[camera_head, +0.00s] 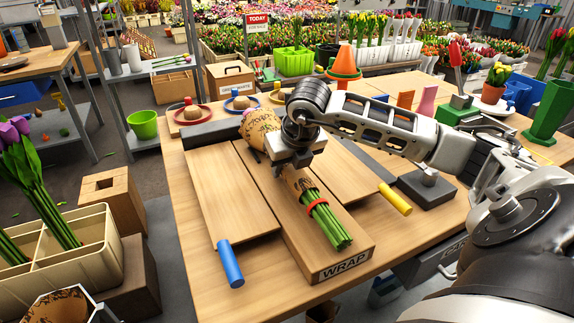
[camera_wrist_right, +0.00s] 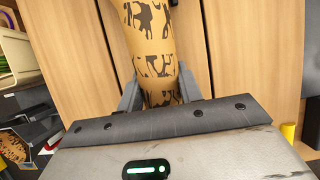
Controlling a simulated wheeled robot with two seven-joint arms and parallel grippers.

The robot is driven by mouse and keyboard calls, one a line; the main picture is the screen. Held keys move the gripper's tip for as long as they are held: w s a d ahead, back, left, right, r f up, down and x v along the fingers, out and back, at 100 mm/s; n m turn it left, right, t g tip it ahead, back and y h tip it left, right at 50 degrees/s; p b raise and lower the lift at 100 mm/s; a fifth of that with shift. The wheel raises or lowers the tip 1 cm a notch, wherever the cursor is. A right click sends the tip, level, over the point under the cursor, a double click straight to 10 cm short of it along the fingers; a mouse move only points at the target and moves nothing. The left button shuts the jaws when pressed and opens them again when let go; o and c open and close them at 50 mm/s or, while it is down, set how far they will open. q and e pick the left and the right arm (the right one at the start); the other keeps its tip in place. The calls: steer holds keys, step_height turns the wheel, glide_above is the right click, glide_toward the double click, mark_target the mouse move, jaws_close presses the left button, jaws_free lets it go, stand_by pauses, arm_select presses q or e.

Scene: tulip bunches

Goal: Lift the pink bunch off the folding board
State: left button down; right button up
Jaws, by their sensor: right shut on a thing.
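The bunch (camera_head: 262,130) is wrapped in brown paper with a dark print, and its green stems (camera_head: 328,220) stick out below a red band. In the right wrist view the sleeve (camera_wrist_right: 150,45) passes between the two fingers (camera_wrist_right: 160,92). My left gripper is not in view.
The board's side flaps lie flat, with a blue handle (camera_head: 230,263) at left and a yellow handle (camera_head: 395,199) at right. A cream divided crate (camera_head: 95,240) with purple tulips stands at left. An orange cone (camera_head: 344,62) and small plates are at the table's back.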

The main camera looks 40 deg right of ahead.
steer(key=shift+w+r, duration=0.1)
steer(key=shift+r, duration=0.35)
step_height(320, 180, up, 3)
steer(key=shift+a+f, duration=0.15)
steer(key=s+a+r, duration=0.9)
steer(key=s, duration=0.1)
steer(key=shift+s, duration=0.3)
